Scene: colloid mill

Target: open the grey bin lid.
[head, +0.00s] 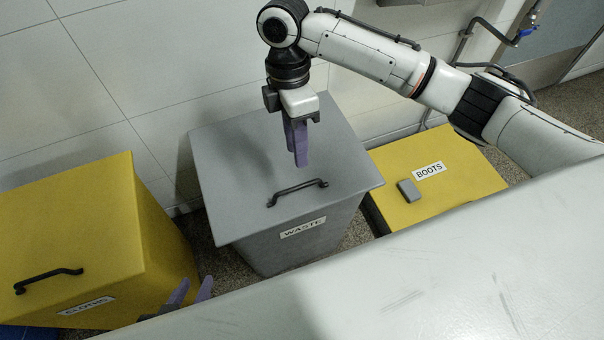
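The grey bin (290,246), labelled WASTE, stands between two yellow bins. Its flat grey lid (235,165) lies closed on top, with a black bar handle (298,192) near the front edge. My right gripper (298,160) points down in front of the lid in the picture, its purple fingertips just above the handle in the image. Its fingers overlap from this angle, so I cannot tell their gap, and no contact with the handle shows. My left gripper (192,290) is low at the bottom edge, its purple fingers apart and empty, mostly hidden.
A yellow bin (85,220) with a black handle stands left. A yellow BOOTS bin (455,178) with a small grey block (409,190) on it stands right. A pale surface (430,275) fills the lower right. A tiled wall (130,60) is close behind.

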